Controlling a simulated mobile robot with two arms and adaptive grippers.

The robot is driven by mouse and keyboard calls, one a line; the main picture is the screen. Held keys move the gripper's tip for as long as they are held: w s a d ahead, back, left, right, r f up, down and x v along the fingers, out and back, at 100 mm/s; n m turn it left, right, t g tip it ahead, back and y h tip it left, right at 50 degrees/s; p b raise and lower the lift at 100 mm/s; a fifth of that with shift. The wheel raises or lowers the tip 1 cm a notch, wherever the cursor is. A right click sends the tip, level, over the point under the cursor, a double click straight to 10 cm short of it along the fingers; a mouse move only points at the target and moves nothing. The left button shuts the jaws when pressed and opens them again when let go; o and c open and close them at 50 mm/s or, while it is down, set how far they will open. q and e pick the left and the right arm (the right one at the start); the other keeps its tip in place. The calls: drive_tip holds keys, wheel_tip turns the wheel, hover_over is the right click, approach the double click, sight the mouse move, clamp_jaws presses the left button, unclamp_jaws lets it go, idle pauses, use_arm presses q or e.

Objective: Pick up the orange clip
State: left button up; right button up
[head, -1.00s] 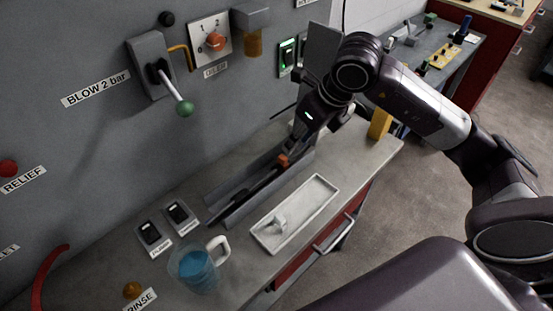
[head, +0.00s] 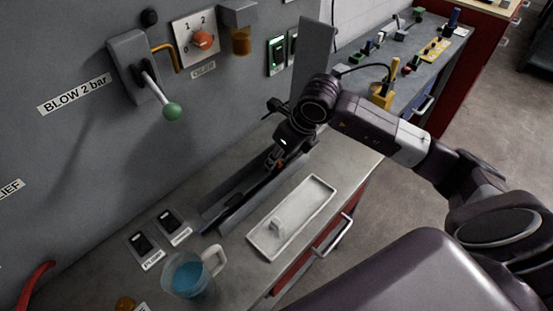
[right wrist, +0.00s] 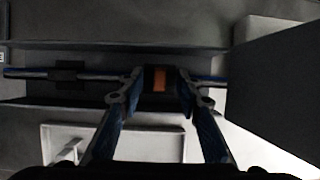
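The orange clip (right wrist: 160,78) sits in a dark block on a long thin bar in the right wrist view. In the head view only a small orange patch of it (head: 280,164) shows under my right gripper (head: 278,158). My right gripper (right wrist: 160,92) has one finger on each side of the clip, very close to it. I cannot tell whether the fingers touch or squeeze it. My left gripper is not in view.
The bar lies in a grey open trough (head: 228,212) by the wall panel. A shallow white tray (head: 262,246) with a small light piece lies in front. A jug of blue liquid (head: 188,275) stands near left. An upright grey plate (head: 312,62) stands behind the gripper.

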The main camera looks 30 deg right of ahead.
drive_tip(key=shift+f, duration=0.2)
clamp_jaws()
drive_tip(key=shift+r, duration=0.15)
